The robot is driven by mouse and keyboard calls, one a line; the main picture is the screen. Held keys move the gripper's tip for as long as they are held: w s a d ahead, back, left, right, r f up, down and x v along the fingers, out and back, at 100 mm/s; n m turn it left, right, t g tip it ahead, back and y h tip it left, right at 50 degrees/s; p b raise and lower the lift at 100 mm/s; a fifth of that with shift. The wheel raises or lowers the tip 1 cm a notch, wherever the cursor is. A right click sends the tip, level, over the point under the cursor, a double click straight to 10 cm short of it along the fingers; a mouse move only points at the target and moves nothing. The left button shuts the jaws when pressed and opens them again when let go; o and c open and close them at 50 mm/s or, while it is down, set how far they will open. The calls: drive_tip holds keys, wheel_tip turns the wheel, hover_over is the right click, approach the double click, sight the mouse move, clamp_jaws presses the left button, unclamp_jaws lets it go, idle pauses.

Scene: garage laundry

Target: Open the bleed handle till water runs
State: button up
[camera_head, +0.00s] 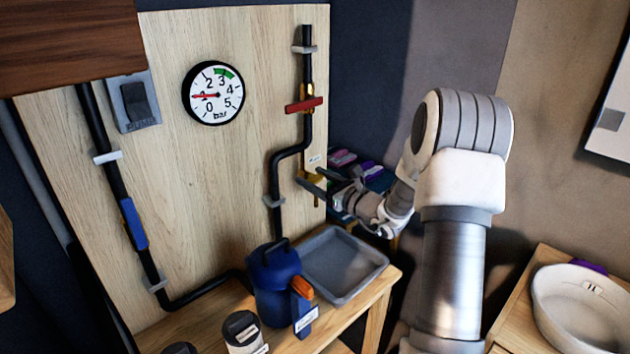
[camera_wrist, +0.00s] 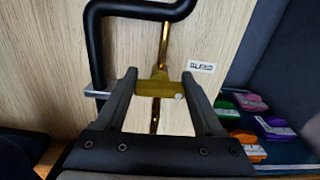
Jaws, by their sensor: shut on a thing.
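The bleed handle (camera_wrist: 160,88) is a small yellow-brass piece on a thin brass pipe (camera_wrist: 164,45), beside a white "BLEED" label (camera_wrist: 201,66) on the wooden board. My gripper (camera_wrist: 157,80) is shut on it, with one dark finger at each side. In the head view the yellow handle (camera_head: 311,190) is at the board's right edge, partly hidden by my gripper (camera_head: 314,179), which reaches in from the right. A grey tray (camera_head: 370,285) stands on the bench below and looks empty. The round gauge (camera_head: 201,112) has its red needle near 1 bar.
A red handle (camera_head: 304,105) sits higher on the black pipe (camera_head: 274,178). A blue pump or jug (camera_head: 275,285) stands left of the tray. A blue lever (camera_head: 133,223) is on the left pipe. Coloured packets (camera_wrist: 274,128) lie right of the board. A white basin (camera_head: 575,325) is at lower right.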

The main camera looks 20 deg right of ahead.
drive_tip(key=n+b, duration=0.2)
drive_tip(key=b, duration=0.2)
drive_tip(key=f+n+b, duration=0.1)
drive_tip(key=n+b, duration=0.2)
drive_tip(key=b, duration=0.2)
drive_tip(key=shift+a, duration=0.1)
drive_tip(key=n+b, duration=0.3)
drive_tip(key=b, duration=0.3)
drive_tip(key=shift+r+n, duration=0.15)
drive_tip(key=shift+n, duration=0.25)
drive_tip(key=shift+r+n+b, duration=0.15)
drive_tip(key=shift+n+b, duration=0.35)
drive_tip(key=shift+b, duration=0.25)
drive_tip(key=shift+r, duration=0.1)
drive_tip(key=o, duration=1.4)
drive_tip(key=shift+s, duration=0.1)
drive_tip(key=p+v, duration=0.2)
drive_tip(key=v, duration=1.5)
drive_tip(key=shift+s, duration=0.2)
